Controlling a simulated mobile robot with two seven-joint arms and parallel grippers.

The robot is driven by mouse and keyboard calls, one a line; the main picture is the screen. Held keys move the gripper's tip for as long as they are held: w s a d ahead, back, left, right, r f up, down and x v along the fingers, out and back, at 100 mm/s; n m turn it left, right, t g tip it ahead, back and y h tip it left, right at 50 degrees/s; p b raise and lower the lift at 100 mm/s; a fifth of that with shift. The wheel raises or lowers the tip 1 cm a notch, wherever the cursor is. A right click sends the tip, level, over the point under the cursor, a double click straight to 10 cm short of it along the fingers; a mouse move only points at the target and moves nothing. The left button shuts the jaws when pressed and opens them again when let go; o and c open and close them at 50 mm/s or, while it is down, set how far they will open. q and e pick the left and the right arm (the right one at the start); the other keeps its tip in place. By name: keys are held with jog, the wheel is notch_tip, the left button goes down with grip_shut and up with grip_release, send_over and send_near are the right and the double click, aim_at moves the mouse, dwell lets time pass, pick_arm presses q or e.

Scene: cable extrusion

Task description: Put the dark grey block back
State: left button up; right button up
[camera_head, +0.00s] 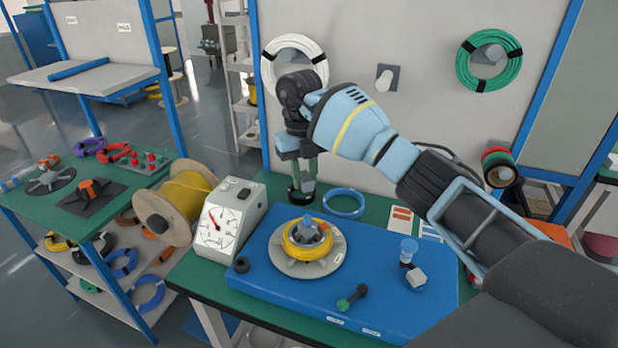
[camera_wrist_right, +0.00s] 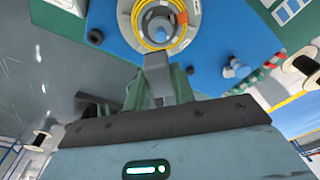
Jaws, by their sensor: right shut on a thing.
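My right gripper (camera_head: 302,190) reaches down from the upper middle and is shut on a grey block, which I take for the dark grey block (camera_head: 307,182). The block also shows in the right wrist view (camera_wrist_right: 157,75), standing out between the two greenish fingers (camera_wrist_right: 158,92). It is held in the air, behind the yellow cable coil as seen from my head. The fingers partly hide the block. My left gripper is in neither view.
A dial gauge (camera_head: 228,222) stands left. A blue ring (camera_head: 343,203) lies behind. A panel closes the back.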

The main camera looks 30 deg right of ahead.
jog(key=s+a+r+m+t, duration=0.1)
jog(key=a+r+m, duration=0.3)
jog(key=m, duration=1.3)
jog(key=s+a+r+m+t, duration=0.1)
jog(key=s+a+r+m, duration=0.2)
jog(key=m, duration=1.4)
jog(key=shift+s+a+r+m+t, duration=0.35)
jog(key=shift+s+r, duration=0.25)
jog(key=shift+r, duration=0.35)
